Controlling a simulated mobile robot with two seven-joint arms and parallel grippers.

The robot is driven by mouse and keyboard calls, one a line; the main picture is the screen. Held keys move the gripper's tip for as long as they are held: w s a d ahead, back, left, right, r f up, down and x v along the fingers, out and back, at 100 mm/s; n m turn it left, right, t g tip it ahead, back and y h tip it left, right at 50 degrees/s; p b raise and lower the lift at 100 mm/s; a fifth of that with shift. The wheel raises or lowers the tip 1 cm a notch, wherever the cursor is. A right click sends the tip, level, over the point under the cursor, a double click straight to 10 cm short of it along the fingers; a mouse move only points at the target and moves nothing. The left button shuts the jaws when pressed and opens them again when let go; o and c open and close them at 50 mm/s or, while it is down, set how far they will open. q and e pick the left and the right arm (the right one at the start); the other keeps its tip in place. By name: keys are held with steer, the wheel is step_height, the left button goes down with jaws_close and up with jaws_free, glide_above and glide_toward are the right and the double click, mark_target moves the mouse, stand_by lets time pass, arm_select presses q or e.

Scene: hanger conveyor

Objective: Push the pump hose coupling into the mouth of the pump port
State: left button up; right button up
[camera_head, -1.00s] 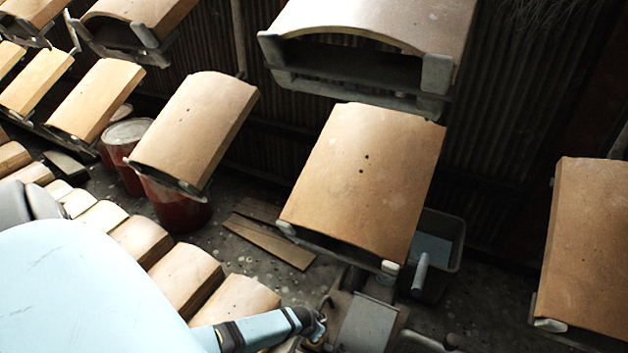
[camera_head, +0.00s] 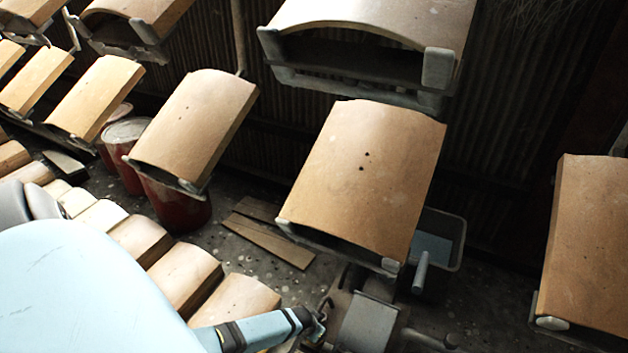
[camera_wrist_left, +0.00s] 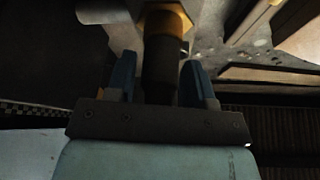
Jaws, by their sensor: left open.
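In the left wrist view a dark cylindrical piece (camera_wrist_left: 160,70), which looks like the pump hose coupling, lies between the two blue fingers of my left gripper (camera_wrist_left: 158,75). The fingers are apart, on either side of it; the right finger is very close to it. At its far end is a brass-yellow collar (camera_wrist_left: 166,20), apparently the port mouth, beside a pale grey block (camera_wrist_left: 108,10). I cannot tell how deep the coupling sits in it. In the head view my left gripper (camera_head: 316,326) is small and dark, beside the grey machine (camera_head: 367,324) at the bottom. My right gripper is not in view.
Tan tiles (camera_head: 365,180) hang on grey carriers above and around the machine. More tiles (camera_head: 185,272) lie in a row at lower left. Red drums (camera_head: 172,205), loose boards (camera_head: 268,240) and a grey bin (camera_head: 455,245) stand or lie on the floor behind.

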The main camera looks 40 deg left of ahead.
arm_select(q)
steer(key=o, duration=0.6)
steer(key=shift+c, duration=0.2)
steer(key=shift+p+v, duration=0.9)
steer(key=shift+v, duration=0.15)
steer(key=p+v, duration=0.6)
steer(key=v, duration=0.5)
steer(key=shift+r+p, duration=0.3)
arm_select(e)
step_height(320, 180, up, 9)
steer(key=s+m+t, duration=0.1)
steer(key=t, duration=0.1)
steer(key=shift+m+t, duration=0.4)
arm_select(q)
steer(key=shift+s, duration=0.1)
